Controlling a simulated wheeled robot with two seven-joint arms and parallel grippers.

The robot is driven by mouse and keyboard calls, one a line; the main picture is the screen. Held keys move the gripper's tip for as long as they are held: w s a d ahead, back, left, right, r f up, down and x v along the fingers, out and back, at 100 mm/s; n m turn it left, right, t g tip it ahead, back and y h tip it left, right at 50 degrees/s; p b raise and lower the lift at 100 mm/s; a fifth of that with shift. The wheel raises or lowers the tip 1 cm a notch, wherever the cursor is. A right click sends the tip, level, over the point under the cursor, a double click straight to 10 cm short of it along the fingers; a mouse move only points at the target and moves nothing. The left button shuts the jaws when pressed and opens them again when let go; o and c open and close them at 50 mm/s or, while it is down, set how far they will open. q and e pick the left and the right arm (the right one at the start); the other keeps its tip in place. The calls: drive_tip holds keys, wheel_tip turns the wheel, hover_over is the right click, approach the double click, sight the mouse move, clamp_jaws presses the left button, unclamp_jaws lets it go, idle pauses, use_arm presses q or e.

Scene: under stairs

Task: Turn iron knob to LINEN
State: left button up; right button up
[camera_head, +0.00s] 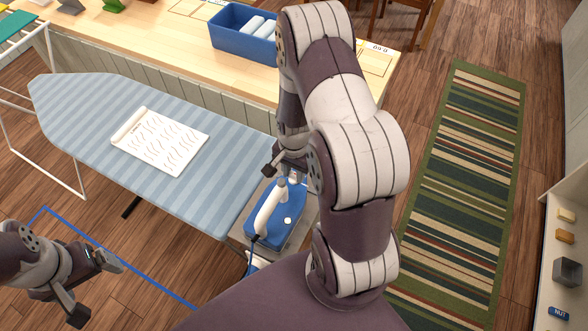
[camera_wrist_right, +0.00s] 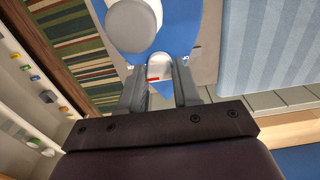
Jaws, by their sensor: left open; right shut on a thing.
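The blue and white iron (camera_head: 262,219) stands on a grey rest at the right end of the ironing board; it also shows in the right wrist view (camera_wrist_right: 178,32). Its small pale knob (camera_wrist_right: 160,62) with a red mark sits near the iron's tip. My right gripper (camera_wrist_right: 159,78) is shut on the knob, with one finger on each side. In the head view my right arm partly hides the gripper (camera_head: 292,172). No dial lettering can be read, so the setting cannot be told. My left gripper (camera_head: 97,284) is open and empty, low at the left.
The striped ironing board (camera_head: 80,105) carries a paper sheet (camera_head: 160,142). Behind it a wooden counter (camera_head: 180,45) holds a blue bin (camera_head: 228,42). A striped rug (camera_head: 465,170) lies at right, beside a white shelf (camera_head: 560,230) with small items.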

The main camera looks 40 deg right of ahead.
sight(294, 173)
drive_tip(key=o, duration=1.1)
drive_tip(key=shift+c, duration=0.2)
drive_tip(key=shift+r, duration=0.1)
wheel_tip(294, 173, up, 12)
drive_tip(key=b, duration=0.2)
drive_tip(key=shift+r, duration=0.25)
